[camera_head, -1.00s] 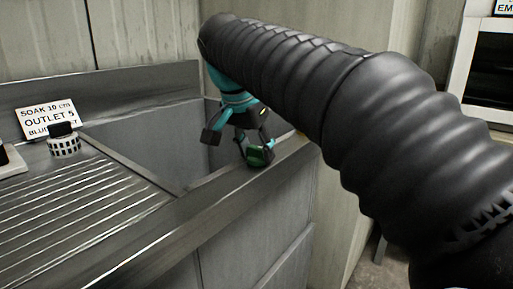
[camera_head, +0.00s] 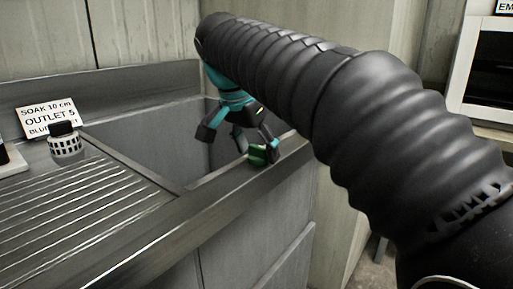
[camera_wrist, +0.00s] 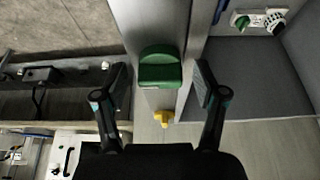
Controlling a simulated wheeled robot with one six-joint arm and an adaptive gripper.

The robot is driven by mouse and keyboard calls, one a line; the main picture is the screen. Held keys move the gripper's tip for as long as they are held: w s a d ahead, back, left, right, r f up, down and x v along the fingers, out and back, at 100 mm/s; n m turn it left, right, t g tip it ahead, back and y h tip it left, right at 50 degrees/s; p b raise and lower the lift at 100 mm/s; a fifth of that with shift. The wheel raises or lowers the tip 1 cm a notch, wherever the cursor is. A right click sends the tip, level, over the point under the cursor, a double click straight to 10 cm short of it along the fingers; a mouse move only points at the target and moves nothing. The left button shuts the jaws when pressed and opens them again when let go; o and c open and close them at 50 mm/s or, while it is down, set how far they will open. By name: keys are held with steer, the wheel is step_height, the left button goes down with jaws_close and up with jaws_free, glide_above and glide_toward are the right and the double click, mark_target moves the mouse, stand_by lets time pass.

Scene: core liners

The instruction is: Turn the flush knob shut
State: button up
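A green knob (camera_wrist: 160,68) sits on the narrow metal rim of the sink. In the wrist view it lies between my two fingers, with a gap on both sides. In the head view the green knob (camera_head: 257,154) is partly covered by one finger at the front edge of the sink. My gripper (camera_wrist: 161,88) is open and empty, fingers spread either side of the knob. In the head view my gripper (camera_head: 238,143) hangs over the sink's front rim. A yellow knob or tap (camera_wrist: 163,117) shows nearer the gripper's palm in the wrist view. No label on the green knob is readable.
The sink basin (camera_head: 180,125) lies left of and behind the gripper. A ribbed drainboard (camera_head: 75,205) holds a white perforated basket with a dark lid (camera_head: 65,143) by a sign (camera_head: 48,116) reading "OUTLET 5". Another small green thing (camera_wrist: 240,21) shows at the wrist view's top right.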

steer(key=shift+r, duration=0.1)
steer(key=v, duration=1.1)
steer(key=shift+r, duration=0.4)
steer(key=shift+s+a, duration=0.1)
